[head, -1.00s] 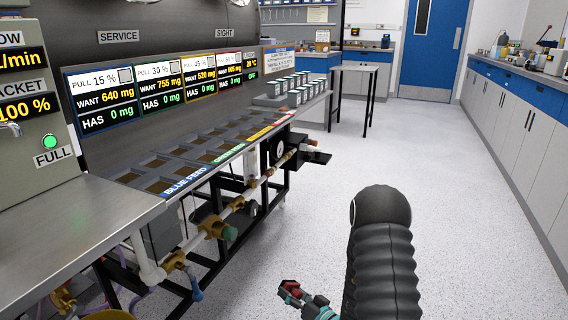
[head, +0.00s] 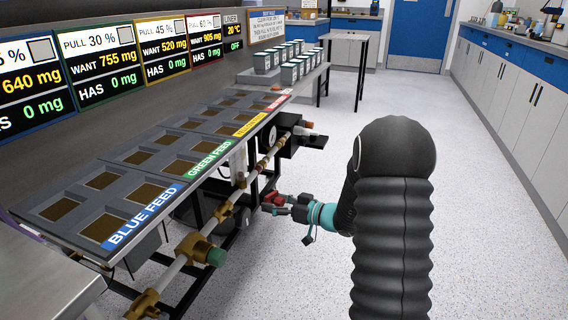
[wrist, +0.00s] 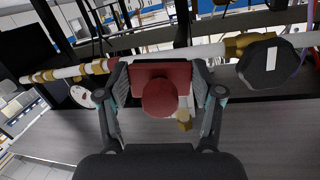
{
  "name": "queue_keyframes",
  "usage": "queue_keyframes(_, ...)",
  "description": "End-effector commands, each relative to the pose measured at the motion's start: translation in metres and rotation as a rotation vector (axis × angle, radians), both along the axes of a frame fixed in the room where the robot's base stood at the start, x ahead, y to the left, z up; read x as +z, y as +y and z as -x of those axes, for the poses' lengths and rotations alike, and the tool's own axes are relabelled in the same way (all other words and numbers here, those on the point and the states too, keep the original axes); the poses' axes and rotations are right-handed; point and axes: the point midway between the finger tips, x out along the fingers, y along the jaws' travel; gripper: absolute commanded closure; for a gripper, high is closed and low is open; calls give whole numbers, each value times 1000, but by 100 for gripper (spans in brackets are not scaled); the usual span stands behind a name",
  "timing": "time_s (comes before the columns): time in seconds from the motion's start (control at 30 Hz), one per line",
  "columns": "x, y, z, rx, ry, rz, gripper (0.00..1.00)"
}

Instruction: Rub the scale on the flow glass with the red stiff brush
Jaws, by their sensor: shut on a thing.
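My gripper (head: 283,207) is shut on the red brush (head: 273,198), low in front of the bench and beside the pipe run. In the wrist view the brush (wrist: 160,88) shows as a red block with a round red end between my two fingers. Its bristles are hidden. The pipe (head: 182,268) runs along the bench front, with pale lengths between brass fittings. In the wrist view the pale pipe (wrist: 180,53) crosses just beyond the brush. I cannot tell whether they touch. I cannot make out which length is the flow glass, or any scale.
The feed bench (head: 170,165) holds several bins with coloured labels. A brass valve with a green end (head: 205,250) sticks out from the pipe. A dark octagonal part (wrist: 268,63) sits by the pipe at right in the wrist view. The floor (head: 310,265) right of the bench is clear.

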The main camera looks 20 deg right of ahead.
Motion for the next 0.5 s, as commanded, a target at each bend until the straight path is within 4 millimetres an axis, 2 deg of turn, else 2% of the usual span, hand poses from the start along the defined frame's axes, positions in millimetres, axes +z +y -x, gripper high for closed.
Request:
queue_keyframes(0.03,23,-7,-7,40,-57,52,62)
queue_keyframes(0.1,53,-12,-11,98,-120,113,62)
queue_keyframes(0.23,99,-21,-12,160,-213,193,62)
queue_keyframes(0.33,122,-26,-11,181,-257,230,62)
queue_keyframes(0.5,140,-28,-11,191,-286,254,62)
